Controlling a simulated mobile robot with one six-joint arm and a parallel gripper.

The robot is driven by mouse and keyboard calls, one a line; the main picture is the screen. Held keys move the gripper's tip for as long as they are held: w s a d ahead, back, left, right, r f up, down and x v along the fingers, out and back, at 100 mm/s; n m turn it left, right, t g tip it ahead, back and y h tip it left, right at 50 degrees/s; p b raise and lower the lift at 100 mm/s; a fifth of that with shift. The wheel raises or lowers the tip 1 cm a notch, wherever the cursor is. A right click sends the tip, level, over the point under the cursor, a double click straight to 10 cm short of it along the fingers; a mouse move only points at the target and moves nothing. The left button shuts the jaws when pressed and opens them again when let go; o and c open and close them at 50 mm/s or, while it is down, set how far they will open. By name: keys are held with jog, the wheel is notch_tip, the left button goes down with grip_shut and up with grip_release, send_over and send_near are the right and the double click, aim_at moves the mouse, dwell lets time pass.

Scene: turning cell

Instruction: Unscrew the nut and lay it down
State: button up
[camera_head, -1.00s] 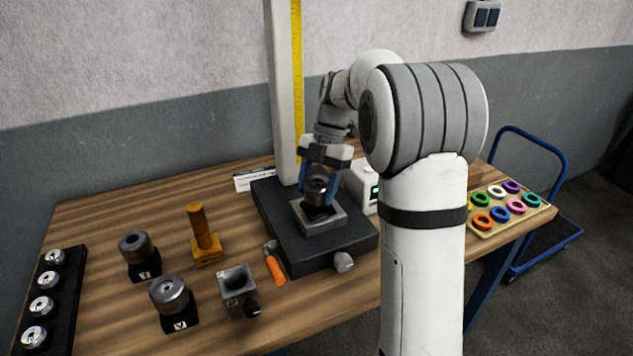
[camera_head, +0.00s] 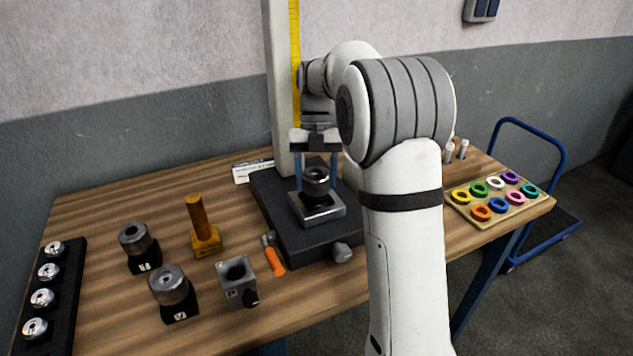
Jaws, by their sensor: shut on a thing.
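The nut (camera_head: 316,177), a round dark-grey metal piece, is above a square metal plate (camera_head: 336,210) on the black base of a stand (camera_head: 295,241). My gripper (camera_head: 316,184) points straight down over the plate. Its blue fingers are on the left and right of the nut, shut on it. A dark part shows between the nut and the plate; I cannot tell whether the nut still touches it.
Left of the stand are two round grey pieces on black blocks (camera_head: 139,248), (camera_head: 173,291), an orange post (camera_head: 202,222), a grey holder (camera_head: 238,283) and an orange-handled tool (camera_head: 274,261). A tray of coloured rings (camera_head: 458,210) lies right. Bare wood shows front left.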

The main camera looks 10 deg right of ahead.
jog(key=shift+w+f+n+b, duration=0.2)
jog(key=shift+f+n+b, duration=0.2)
jog(key=shift+b, duration=3.55)
jog(key=shift+r+b, duration=0.3)
jog(key=shift+b, duration=0.15)
jog(key=shift+s, duration=0.1)
jog(key=o, duration=0.9)
jog(key=shift+a, duration=0.1)
jog(key=shift+c, duration=0.2)
jog(key=shift+o, duration=1.4)
